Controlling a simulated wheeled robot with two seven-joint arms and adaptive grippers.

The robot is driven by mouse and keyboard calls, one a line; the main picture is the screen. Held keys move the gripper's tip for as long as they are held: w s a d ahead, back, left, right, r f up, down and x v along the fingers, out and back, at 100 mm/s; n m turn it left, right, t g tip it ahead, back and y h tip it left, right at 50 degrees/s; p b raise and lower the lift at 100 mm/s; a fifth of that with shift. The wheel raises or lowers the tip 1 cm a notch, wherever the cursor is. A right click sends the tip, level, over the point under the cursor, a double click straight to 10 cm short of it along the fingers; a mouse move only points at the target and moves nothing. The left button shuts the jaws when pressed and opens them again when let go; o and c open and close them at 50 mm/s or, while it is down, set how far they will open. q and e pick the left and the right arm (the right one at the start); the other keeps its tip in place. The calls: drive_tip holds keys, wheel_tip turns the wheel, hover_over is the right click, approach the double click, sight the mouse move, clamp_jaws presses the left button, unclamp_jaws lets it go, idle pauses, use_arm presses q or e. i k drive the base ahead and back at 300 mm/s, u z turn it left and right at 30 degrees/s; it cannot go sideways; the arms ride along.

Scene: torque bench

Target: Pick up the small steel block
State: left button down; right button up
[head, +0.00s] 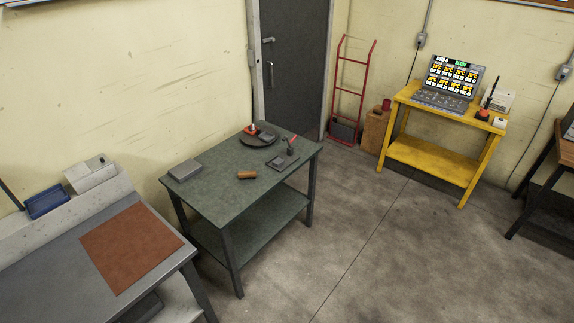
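A green metal table (221,198) stands in the middle of the view. A flat grey block (186,170) lies near its left corner. A smaller grey piece (266,137) appears to lie on a dark round plate (246,139) at the back of the table, next to a red and white item (253,129). Both grey pieces could be steel; I cannot tell for certain which is the small steel block. Neither of my grippers is in view.
The green table also holds an orange-brown piece (246,175) and a dark device with a red tip (284,158). A grey bench with a brown mat (130,246) is at lower left. A yellow table (433,160) with a laptop stands at right. Open floor (360,230) lies between.

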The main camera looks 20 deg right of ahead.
sight(279, 161)
drive_tip(key=z, duration=0.7)
drive_tip(key=i, duration=0.75)
drive_tip(key=z, duration=0.7)
drive_tip(key=i, duration=0.75)
drive_tip(key=u, duration=0.45)
drive_tip(key=i, duration=0.7)
drive_tip(key=u, duration=0.75)
